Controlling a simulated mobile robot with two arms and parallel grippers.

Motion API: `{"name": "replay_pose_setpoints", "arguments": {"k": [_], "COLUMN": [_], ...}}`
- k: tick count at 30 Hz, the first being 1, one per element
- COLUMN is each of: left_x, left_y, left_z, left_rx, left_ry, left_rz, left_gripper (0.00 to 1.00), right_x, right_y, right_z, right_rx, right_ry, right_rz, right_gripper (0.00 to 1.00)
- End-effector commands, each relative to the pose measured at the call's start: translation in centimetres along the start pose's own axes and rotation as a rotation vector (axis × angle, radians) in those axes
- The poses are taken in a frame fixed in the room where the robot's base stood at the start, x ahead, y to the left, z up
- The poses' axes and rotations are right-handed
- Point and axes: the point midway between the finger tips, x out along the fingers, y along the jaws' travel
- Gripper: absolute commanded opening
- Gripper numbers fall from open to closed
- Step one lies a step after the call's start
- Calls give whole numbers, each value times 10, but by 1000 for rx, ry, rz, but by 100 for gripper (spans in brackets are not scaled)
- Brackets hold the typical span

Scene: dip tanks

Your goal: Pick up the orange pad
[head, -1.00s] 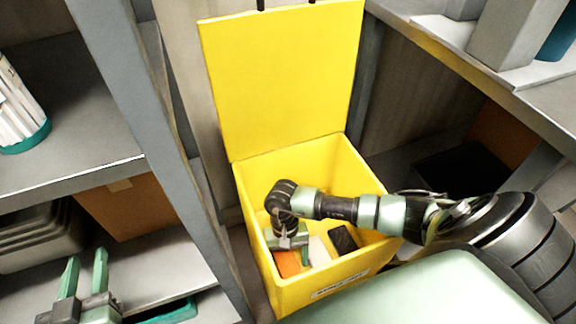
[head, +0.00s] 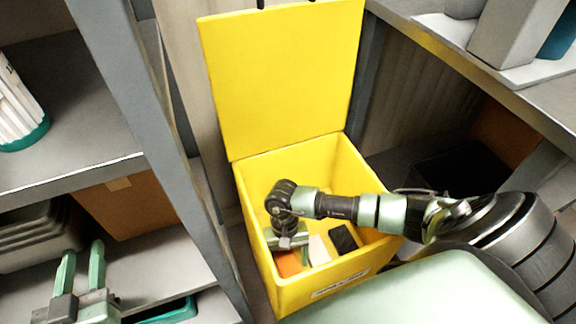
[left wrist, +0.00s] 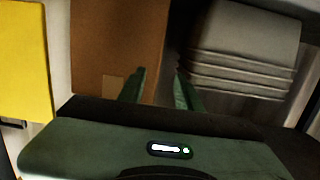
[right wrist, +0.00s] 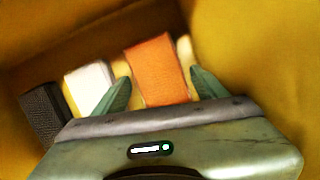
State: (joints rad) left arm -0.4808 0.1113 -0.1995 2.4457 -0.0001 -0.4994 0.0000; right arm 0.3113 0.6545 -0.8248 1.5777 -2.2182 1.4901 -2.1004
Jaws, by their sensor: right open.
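The orange pad (right wrist: 157,70) lies in the yellow bin, between the open fingers of my right gripper (right wrist: 160,88) in the right wrist view. A gap shows on the finger sides, so it does not look gripped. In the head view the pad (head: 288,264) is partly hidden under my right gripper (head: 290,243), which reaches down into the bin. My left gripper (head: 82,270) is open and empty at the lower left, by the shelf; its fingers also show in the left wrist view (left wrist: 160,88).
The yellow bin (head: 262,285) has its lid (head: 285,80) raised. A white block (right wrist: 90,85) and a dark block (right wrist: 43,110) lie beside the pad; a pale item (right wrist: 185,55) is partly hidden behind it. A grey shelf post (head: 150,130) stands left of the bin.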

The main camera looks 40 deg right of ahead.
Motion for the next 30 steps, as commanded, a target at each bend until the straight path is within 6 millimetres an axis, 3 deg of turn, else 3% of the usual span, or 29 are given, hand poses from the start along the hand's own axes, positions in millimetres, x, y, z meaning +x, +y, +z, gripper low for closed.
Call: {"name": "replay_pose_setpoints", "arguments": {"k": [30], "left_x": [2], "left_y": [2], "left_z": [-17], "left_rx": [0], "left_ry": [85], "left_rz": [4], "left_gripper": [34], "right_x": [2], "right_y": [0], "right_z": [-1], "right_rx": [0], "right_ry": [0], "right_rz": [0], "right_gripper": [72]}}
